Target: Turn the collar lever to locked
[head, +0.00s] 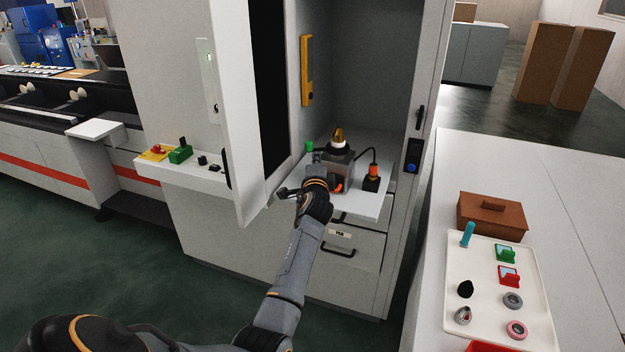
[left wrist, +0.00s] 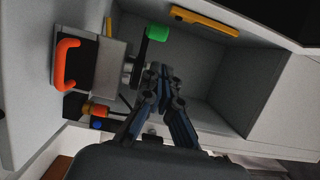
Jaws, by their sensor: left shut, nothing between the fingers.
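A grey block-shaped unit (head: 343,163) with a white and orange-brown cone on top stands on a pull-out shelf in the open cabinet. The green-tipped lever (head: 309,146) shows behind my gripper at the unit's left; in the left wrist view its green knob (left wrist: 157,33) sits on a dark stem beside a silver collar (left wrist: 131,70). Contact cannot be told.
An orange and black plug (head: 371,172) with a cable stands right of the unit. The open cabinet door (head: 240,130) is close on the left. A yellow bar (head: 307,70) hangs on the inner wall. A tray (head: 480,270) of small items lies on the right table.

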